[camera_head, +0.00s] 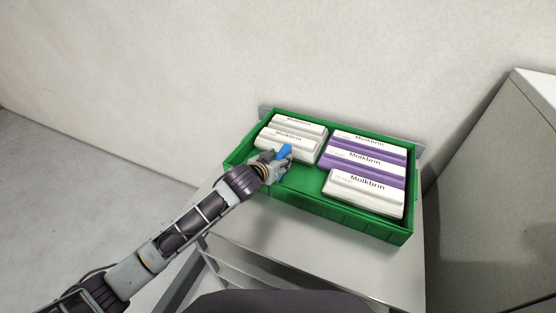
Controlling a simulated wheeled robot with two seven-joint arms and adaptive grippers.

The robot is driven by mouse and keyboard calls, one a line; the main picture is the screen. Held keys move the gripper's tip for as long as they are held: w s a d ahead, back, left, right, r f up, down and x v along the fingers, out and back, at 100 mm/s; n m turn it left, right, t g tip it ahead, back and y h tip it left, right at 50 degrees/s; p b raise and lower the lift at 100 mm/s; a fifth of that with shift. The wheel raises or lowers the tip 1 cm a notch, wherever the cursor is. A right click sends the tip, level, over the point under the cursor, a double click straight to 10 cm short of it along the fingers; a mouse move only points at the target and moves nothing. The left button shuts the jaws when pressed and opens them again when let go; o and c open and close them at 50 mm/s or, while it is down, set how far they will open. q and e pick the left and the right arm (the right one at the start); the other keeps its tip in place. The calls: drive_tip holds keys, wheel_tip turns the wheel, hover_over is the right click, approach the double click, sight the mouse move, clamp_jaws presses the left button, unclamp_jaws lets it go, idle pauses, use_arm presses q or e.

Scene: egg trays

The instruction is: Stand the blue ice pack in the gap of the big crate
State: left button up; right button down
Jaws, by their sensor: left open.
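The big green crate (362,226) stands on a light table. The blue ice pack (286,151) is a small blue piece showing at my left gripper, beside the front left carton; its lower part is hidden by the gripper. My left gripper (281,164) is over the left part of the crate with its jaws open around or right beside the ice pack; I cannot tell which. I cannot tell whether the pack touches the crate floor. The gap (308,181) is bare green floor at the crate's front left. My right gripper is not in view.
White egg cartons (291,139) fill the crate's back left. Purple and white cartons (367,159) lie in its right column, with a white carton (366,191) in front. A wall is behind, and a grey cabinet (500,180) stands to the right. The table front (330,257) is clear.

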use_arm(q)
drive_tip(key=shift+r, duration=0.1)
drive_tip(key=v, duration=1.2)
drive_tip(key=shift+b, duration=0.45)
idle(0.8)
